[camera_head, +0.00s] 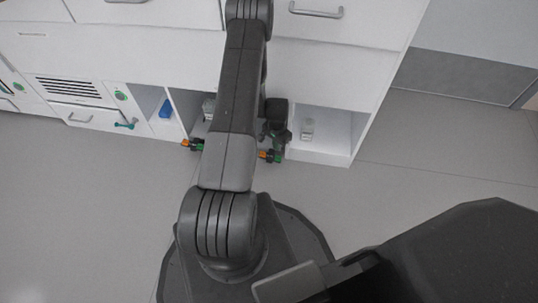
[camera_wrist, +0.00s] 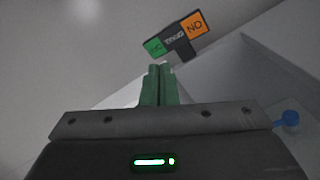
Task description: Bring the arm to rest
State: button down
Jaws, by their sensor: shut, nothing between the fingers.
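My gripper (camera_wrist: 158,70) shows in the wrist view with its two green fingers pressed together and nothing between them. Just beyond the fingertips is a small sign (camera_wrist: 176,37) with a green part, a dark middle and an orange part. I cannot tell whether the fingertips touch it. In the head view my arm reaches forward and folds down at the open lower compartments of the white cabinet (camera_head: 345,78). The fingers are hard to make out there, close to the compartment's front edge.
A blue object (camera_head: 165,110) is in a left compartment. A blue cap (camera_wrist: 287,119) shows at right. Grey floor (camera_head: 420,165) is clear.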

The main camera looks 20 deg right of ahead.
aim_at(276, 158)
notch_tip(276, 158, down, 7)
jog(key=b, duration=0.3)
jog(key=shift+f, duration=0.1)
dwell(0.4)
jog(key=shift+r, duration=0.2)
